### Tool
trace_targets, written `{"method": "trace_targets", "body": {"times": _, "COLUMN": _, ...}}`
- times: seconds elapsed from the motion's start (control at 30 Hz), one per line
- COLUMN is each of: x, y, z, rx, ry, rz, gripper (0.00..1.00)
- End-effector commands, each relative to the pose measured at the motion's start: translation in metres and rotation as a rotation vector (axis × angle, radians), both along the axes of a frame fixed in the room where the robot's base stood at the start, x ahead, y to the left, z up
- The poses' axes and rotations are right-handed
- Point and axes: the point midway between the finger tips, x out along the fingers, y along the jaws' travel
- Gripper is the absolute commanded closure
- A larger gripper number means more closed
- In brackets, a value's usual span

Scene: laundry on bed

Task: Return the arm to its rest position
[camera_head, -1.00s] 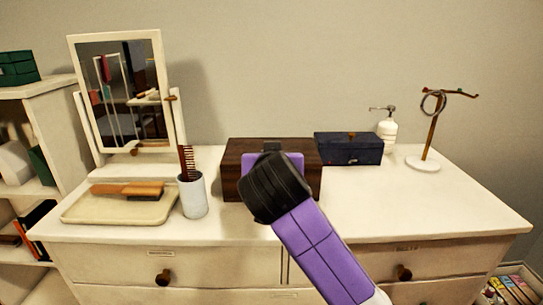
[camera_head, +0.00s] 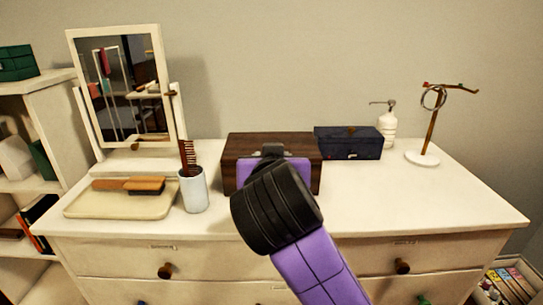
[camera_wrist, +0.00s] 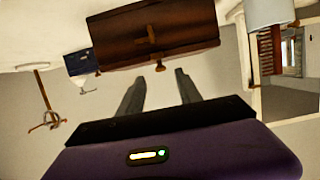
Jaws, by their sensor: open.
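My gripper (camera_wrist: 158,92) is open in the wrist view, its two dark fingers apart with nothing between them. In the head view my purple and black arm reaches up from the bottom over the dresser, and its wrist hides the gripper's fingers. A dark brown wooden box (camera_head: 230,160) stands on the dresser just beyond my wrist. The box (camera_wrist: 185,35) also shows in the wrist view, past the fingertips and apart from them.
The white dresser top (camera_head: 400,205) is clear at the front right. A tray with a brush (camera_head: 115,205), a cup with a comb (camera_head: 194,190) and a mirror (camera_head: 120,85) stand left. A navy box (camera_head: 348,145), a pump bottle (camera_head: 388,128) and a jewelry stand (camera_head: 430,140) stand right.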

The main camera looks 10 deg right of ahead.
Motion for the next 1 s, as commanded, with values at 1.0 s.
{"method": "trace_targets", "body": {"times": 1.0, "x": -0.02, "y": 0.046, "z": 0.042, "rx": -0.041, "ry": -0.415, "rz": 0.325, "gripper": 0.58}}
